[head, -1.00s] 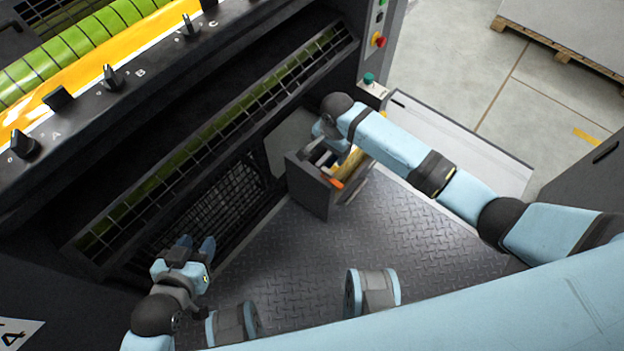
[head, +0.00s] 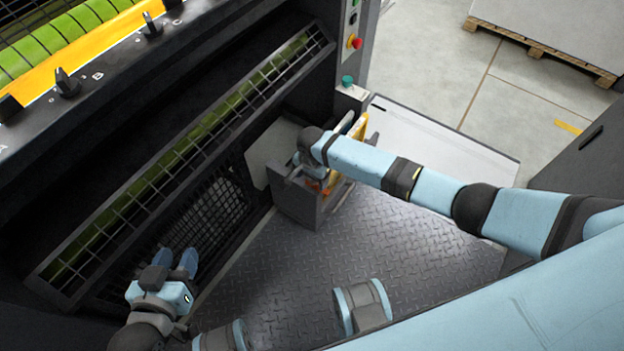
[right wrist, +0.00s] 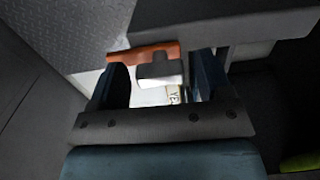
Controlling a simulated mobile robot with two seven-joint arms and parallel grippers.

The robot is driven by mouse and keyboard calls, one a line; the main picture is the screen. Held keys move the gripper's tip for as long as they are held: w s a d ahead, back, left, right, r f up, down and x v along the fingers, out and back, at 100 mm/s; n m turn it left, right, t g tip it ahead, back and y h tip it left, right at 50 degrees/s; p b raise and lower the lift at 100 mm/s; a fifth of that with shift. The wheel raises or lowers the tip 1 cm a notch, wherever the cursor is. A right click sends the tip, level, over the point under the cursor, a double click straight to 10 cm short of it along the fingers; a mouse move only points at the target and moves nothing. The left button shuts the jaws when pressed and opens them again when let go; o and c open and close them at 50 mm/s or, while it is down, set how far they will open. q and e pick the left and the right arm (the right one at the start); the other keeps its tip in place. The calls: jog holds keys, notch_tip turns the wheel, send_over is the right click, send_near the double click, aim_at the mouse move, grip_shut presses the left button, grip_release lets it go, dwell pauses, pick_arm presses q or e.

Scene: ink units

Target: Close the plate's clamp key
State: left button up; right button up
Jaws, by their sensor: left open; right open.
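Dark upright keys stand on the console of the yellow and green roller; one (head: 67,83) is beside the letter B and another (head: 152,24) is further right. I cannot tell which is the plate's clamp key. My right gripper (head: 298,178) is down at a dark open box (head: 296,207); the arm partly hides the box's contents. In the right wrist view, its open blue fingers (right wrist: 160,78) are on either side of a grey piece (right wrist: 160,72), near an orange piece (right wrist: 142,53). My left gripper (head: 176,262) is open and empty beside the lower black mesh.
A slanted wire guard (head: 195,145) runs below the console. A post with red (head: 354,43) and green (head: 347,81) buttons stands at the back. A loaded wooden pallet (head: 540,48) is far right.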

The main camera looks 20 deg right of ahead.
jog(key=shift+f, duration=0.2)
jog(key=c, duration=0.9)
pick_arm(q)
jog(key=shift+w+d+r, duration=0.15)
jog(key=shift+w+r, duration=0.1)
jog(key=shift+r, duration=0.2)
jog(key=shift+p, duration=0.35)
pick_arm(e)
jog(key=shift+r, duration=0.1)
